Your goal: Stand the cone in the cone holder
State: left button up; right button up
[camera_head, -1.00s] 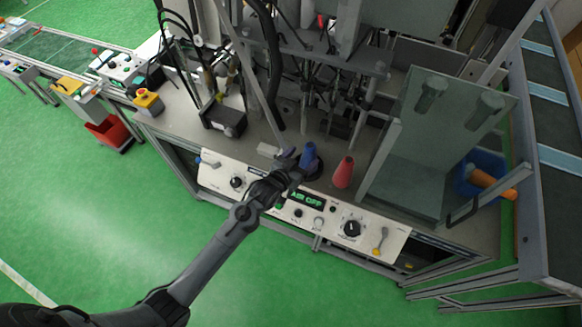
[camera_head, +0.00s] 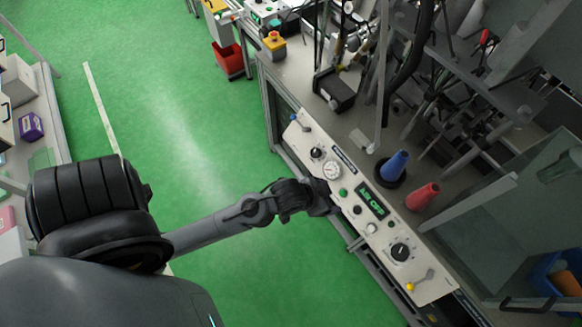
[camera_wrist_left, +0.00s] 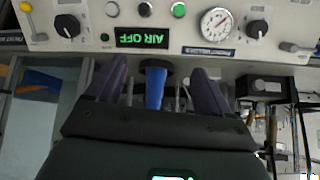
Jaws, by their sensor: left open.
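The blue cone (camera_head: 394,165) stands upright in a dark round holder (camera_head: 382,178) on the machine's bench, just behind the control panel. My left gripper (camera_head: 325,199) is at the panel's front edge, apart from the cone, to its left and nearer my body. In the left wrist view the gripper (camera_wrist_left: 160,72) is open and empty. There the blue cone (camera_wrist_left: 155,88) shows in the gap between the fingers, and the dark holder (camera_wrist_left: 155,66) shows at its end. The right gripper is out of view.
A red cone (camera_head: 422,196) stands on the bench to the right of the blue one. The control panel (camera_head: 345,168), with knobs and an AIR OFF display (camera_head: 372,201), lies between gripper and cones. A glass guard (camera_head: 490,220) stands at the right. The green floor in front is free.

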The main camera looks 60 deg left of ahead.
pick_arm(q)
jog(key=s+r+g, duration=0.2)
jog(key=s+g, duration=0.2)
jog(key=s, duration=0.8)
jog(key=shift+a, duration=0.25)
jog(key=shift+r, duration=0.15)
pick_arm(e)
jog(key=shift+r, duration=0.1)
